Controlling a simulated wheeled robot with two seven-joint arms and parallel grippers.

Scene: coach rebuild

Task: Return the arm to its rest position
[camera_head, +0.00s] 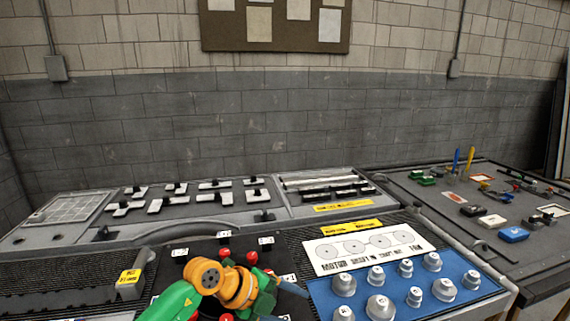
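My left arm, green and orange, comes in from the bottom left over the dark panel in the camera_head view. Its wrist is above the panel's red knobs (224,253). My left gripper (282,302) shows only as small blue-grey parts to the right of the orange wrist, close to the bottom edge. Whether its fingers are apart or together is unclear, and I see nothing held in it. The panel under the arm is partly hidden. My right gripper is not in view.
A blue mat (322,287) with several silver knobs lies right of the gripper, below a white labelled plate (330,264). A yellow-labelled block (130,279) stands left. Behind is a console with black-handled switches (185,198). A dark table (420,200) at right holds small parts.

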